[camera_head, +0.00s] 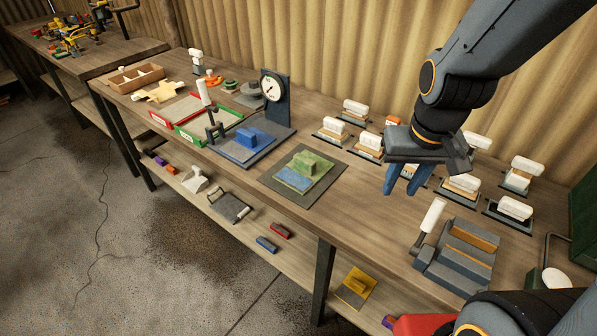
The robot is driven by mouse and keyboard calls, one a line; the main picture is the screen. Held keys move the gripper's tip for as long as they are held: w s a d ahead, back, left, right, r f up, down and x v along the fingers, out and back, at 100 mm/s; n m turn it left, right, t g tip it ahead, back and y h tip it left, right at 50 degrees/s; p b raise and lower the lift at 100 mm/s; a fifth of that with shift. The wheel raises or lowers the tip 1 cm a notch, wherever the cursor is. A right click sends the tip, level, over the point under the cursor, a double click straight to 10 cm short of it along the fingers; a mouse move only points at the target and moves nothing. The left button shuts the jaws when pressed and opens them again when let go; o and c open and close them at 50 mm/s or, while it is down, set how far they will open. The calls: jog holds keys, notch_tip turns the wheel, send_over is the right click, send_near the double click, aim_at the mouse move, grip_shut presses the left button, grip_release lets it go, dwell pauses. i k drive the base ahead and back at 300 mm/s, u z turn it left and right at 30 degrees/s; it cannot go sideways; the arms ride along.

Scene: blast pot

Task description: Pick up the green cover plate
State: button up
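The green cover plate (311,162) is a flat green piece with a raised green block on top. It lies on a blue surface (292,180) on a dark square mat (275,178) near the table's front edge. My gripper (400,191) has blue fingers pointing down. It is above the table, right of the green plate and apart from it. The fingers look spread with nothing between them. The fingers partly hide a white-topped block behind them.
A blue block (245,138) on a dark stand with a dial gauge (271,88) is left of the plate. Several white-topped blocks stand behind and right of my gripper. A grey fixture (459,256) with a white handle (433,215) is at the front right.

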aim_at(307, 169)
jog(key=k, duration=0.95)
jog(key=u, duration=1.7)
jog(key=i, duration=1)
jog(key=z, duration=2.2)
jog(key=i, duration=0.5)
